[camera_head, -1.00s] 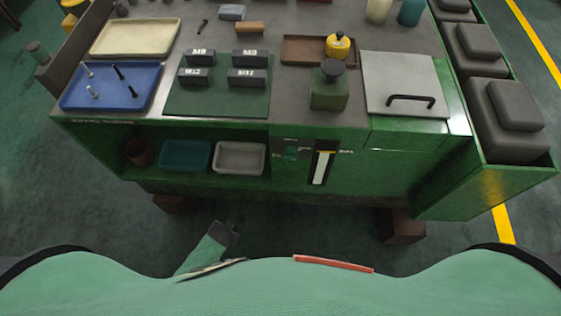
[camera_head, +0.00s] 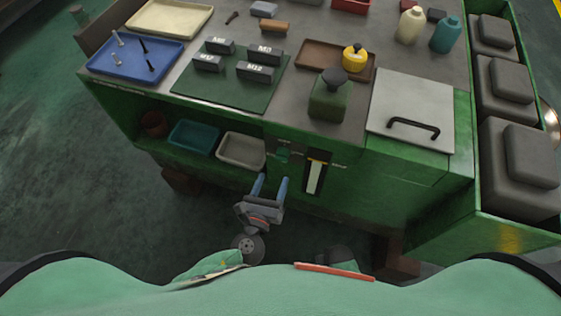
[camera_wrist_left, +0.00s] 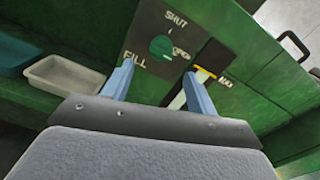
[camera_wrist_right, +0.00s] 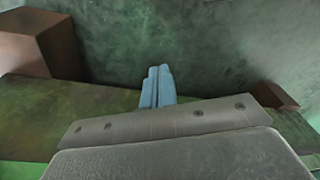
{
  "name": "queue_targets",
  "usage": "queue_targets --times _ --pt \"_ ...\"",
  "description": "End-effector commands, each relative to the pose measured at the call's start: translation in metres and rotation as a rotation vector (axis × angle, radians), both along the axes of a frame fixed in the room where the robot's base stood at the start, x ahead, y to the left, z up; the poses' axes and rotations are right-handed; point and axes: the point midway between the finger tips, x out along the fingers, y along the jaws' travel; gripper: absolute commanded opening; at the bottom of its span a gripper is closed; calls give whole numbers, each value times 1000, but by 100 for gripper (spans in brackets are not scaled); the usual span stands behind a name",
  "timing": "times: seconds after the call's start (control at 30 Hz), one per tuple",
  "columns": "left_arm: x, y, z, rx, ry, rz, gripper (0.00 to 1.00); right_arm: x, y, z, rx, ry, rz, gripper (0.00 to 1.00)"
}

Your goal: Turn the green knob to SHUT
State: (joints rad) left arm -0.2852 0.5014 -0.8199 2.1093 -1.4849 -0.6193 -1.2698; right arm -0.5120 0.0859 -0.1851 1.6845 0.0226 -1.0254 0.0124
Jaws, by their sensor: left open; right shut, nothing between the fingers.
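The green knob (camera_wrist_left: 162,47) sits on a dark panel (camera_wrist_left: 142,28) on the machine's green front. SHUT is printed above it, FILL at its lower left, and a hard-to-read label at its right. The knob also shows small in the head view (camera_head: 283,154). My left gripper (camera_wrist_left: 158,76) is open, with one blue finger on each side below the knob, apart from it and empty. In the head view the left gripper (camera_head: 272,180) is in front of the panel. My right gripper (camera_wrist_right: 156,80) is shut and empty, low beside the machine.
A gauge with a yellow line (camera_head: 315,174) is right of the knob. A shelf left of the panel holds a grey tray (camera_head: 241,150) and a teal tray (camera_head: 193,138). Bottles, blocks and a handled lid (camera_head: 411,105) are on top. Dark grey bins (camera_head: 518,170) stand at the right.

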Motion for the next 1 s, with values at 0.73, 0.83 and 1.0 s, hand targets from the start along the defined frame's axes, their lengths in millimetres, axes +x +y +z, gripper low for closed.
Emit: queue_targets --times 0.73,0.83,1.0 --pt "44 -16 4 256 -89 -11 58 -8 -10 -42 -16 -4 6 0" --pt "55 -20 3 256 -87 -12 58 -11 -13 -54 -20 -11 7 0" --pt "69 -24 1 256 -86 -12 58 -14 -17 -67 -23 -19 9 0"
